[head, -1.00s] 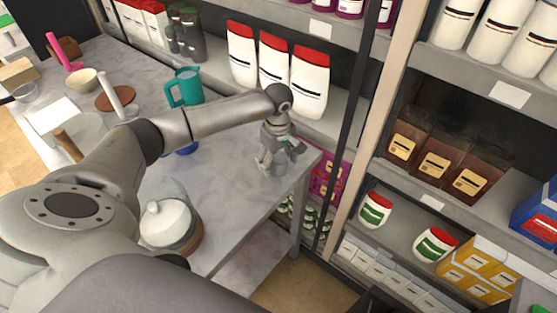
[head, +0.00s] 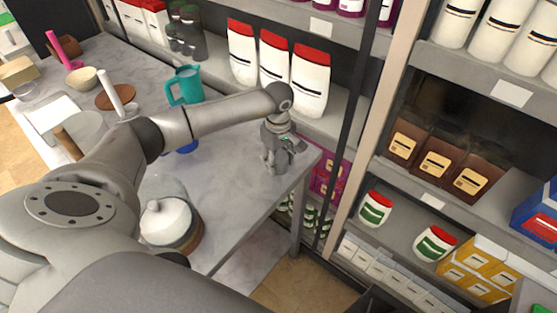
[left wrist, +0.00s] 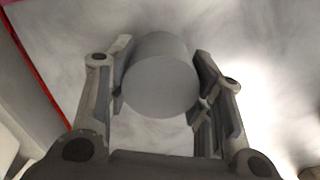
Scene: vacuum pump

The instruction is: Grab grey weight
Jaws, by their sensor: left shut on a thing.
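The grey weight (left wrist: 160,78) is a plain grey cylinder in the left wrist view, between the two fingers of my left gripper (left wrist: 163,95). The fingers press on its left and right sides. In the head view my left gripper (head: 277,163) points down at the right end of the grey table, close above its top. The weight is mostly hidden there by the fingers. I cannot tell whether it still touches the table. My right gripper is not in view.
The marble-grey table (head: 232,205) has free room left of the gripper. A teal pitcher (head: 188,86), a white-lidded jar (head: 168,222) and a white pestle-like item (head: 112,95) stand on it. Shelves with red-topped bags (head: 309,82) rise close behind the gripper.

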